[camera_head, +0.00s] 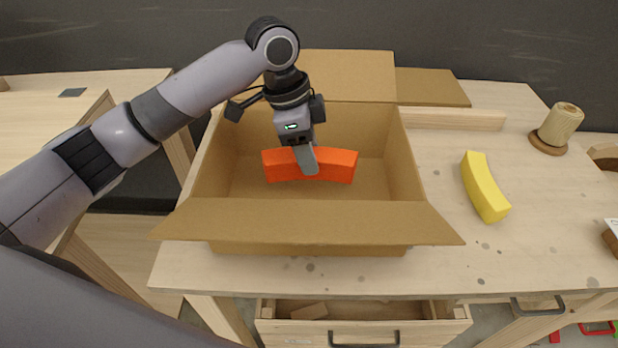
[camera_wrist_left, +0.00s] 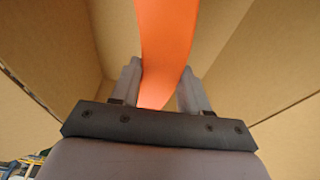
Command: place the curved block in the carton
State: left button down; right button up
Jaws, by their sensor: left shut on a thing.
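An orange curved block (camera_head: 337,165) is held by my left gripper (camera_head: 308,168) inside or just over the open carton (camera_head: 300,222). The block lies crosswise in the head view, its ends reaching left and right of the fingers. In the left wrist view the orange block (camera_wrist_left: 165,45) is between the two fingers (camera_wrist_left: 157,90), with the carton walls (camera_wrist_left: 240,60) around it. I cannot tell whether the block touches the carton floor. A second curved block, yellow (camera_head: 484,187), lies on the table right of the carton. My right gripper does not show.
The carton's flaps are spread, the front one towards me. A wooden mallet-like piece (camera_head: 560,124) stands at the right on the wooden table (camera_head: 450,265). A partly open drawer (camera_head: 360,310) is below the front edge. The table between carton and yellow block is clear.

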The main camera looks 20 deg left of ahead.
aim_at(291, 153)
pick_arm(q)
jog(key=shift+f, duration=3.5)
jog(key=shift+f, duration=0.1)
jog(key=c, duration=0.5)
grip_release()
jog(key=shift+c, duration=0.2)
jog(key=v, duration=1.2)
jog(key=shift+s, duration=0.15)
